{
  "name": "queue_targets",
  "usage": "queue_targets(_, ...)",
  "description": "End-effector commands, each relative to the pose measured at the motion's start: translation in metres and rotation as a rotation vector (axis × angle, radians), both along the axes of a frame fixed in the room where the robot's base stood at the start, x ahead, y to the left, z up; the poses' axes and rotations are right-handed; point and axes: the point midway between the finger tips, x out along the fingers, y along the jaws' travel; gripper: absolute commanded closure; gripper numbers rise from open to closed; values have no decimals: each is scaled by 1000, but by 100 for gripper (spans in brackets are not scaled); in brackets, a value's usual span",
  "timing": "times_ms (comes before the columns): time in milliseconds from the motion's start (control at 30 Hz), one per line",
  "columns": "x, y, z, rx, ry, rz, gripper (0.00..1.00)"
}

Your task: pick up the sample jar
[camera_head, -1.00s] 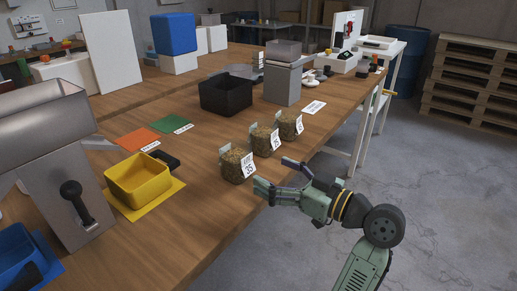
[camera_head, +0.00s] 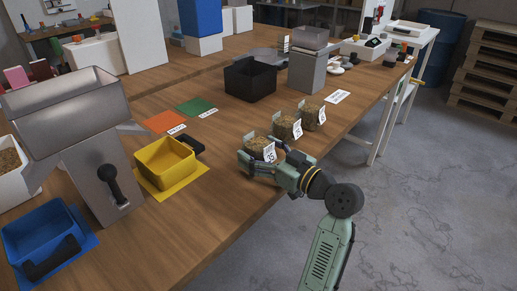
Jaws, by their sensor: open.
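Three clear sample jars with brown grainy contents and white number labels stand in a row near the right edge of the wooden table. The nearest jar (camera_head: 256,145) is labelled 35; the middle jar (camera_head: 285,130) and the far jar (camera_head: 312,115) stand behind it to the right. My gripper (camera_head: 257,152) is open at the nearest jar, low over the table, with its fingers reaching toward the jar's sides. The gripper hides the lower part of this jar. I cannot tell whether the fingers touch it.
A yellow bin (camera_head: 166,165), an orange mat (camera_head: 163,122) and a green mat (camera_head: 196,106) lie left of the jars. A black bin (camera_head: 250,80) and a grey metal stand (camera_head: 306,70) are behind. The table between bin and jars is clear.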

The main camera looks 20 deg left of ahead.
Motion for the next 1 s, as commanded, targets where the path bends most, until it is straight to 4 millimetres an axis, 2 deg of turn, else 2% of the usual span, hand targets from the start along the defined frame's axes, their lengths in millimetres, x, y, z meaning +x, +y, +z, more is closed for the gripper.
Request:
queue_targets(133, 0, 0, 0, 0, 0, 0, 22)
queue_targets(1000, 0, 0, 0, 0, 0, 0, 80)
